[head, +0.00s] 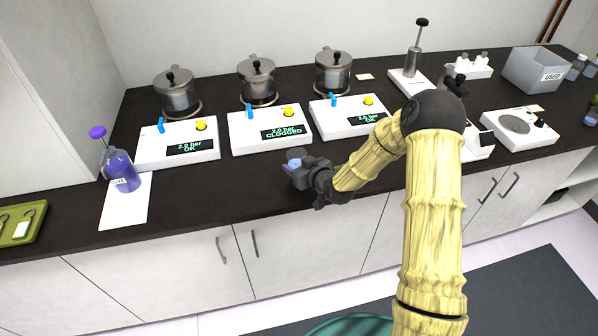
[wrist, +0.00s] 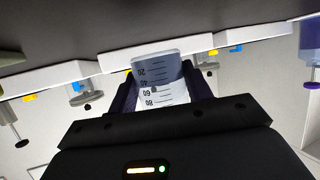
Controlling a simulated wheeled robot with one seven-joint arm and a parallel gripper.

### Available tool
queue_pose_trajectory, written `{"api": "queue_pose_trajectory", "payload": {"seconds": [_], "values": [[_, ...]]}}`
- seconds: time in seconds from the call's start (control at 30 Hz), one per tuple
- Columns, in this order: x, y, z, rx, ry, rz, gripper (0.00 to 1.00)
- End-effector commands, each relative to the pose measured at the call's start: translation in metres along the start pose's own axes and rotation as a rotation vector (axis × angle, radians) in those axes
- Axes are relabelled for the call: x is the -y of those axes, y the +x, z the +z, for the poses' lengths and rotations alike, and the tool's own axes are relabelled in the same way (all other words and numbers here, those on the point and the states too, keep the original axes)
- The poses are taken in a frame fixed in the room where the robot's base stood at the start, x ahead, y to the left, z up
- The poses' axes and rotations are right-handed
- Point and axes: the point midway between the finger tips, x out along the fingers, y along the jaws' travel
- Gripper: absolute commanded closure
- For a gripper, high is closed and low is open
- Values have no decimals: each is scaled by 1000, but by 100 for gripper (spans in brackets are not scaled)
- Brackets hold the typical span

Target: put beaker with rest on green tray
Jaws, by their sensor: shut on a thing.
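My gripper (head: 297,170) is above the front part of the dark counter, in front of the middle machine. In the wrist view my gripper (wrist: 162,100) is shut on a clear beaker (wrist: 158,72) with printed volume marks. Its upper part in that view looks blue-grey and its lower part pale; I cannot tell how much it contains. In the head view the beaker is small and mostly hidden by the gripper. The green tray (head: 40,212) is at the far left of the counter, cut by the picture edge, with small pale items on it.
A purple-topped bottle (head: 124,172) stands on a white sheet (head: 127,212) between the tray and my gripper. Three white machines with metal pots line the back; the middle one (head: 270,130) reads CLOGGED. A grey USED bin (head: 530,75) is at right. The counter's front strip is clear.

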Motion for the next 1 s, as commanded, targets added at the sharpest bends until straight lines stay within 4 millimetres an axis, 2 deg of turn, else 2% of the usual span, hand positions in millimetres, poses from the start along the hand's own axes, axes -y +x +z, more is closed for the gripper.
{"api": "queue_pose_trajectory", "payload": {"seconds": [0.2, 0.63, 0.67, 0.73, 0.77, 1.0], "values": [[-3, 10, 25, 0, 3, 4, 91], [-3, 12, 32, -1, 1, 4, 91], [-3, 12, 31, -1, 1, 4, 47], [-3, 12, 31, -1, 1, 4, 33], [-3, 12, 31, -1, 1, 4, 29], [-3, 12, 31, 0, 1, 4, 29]]}}
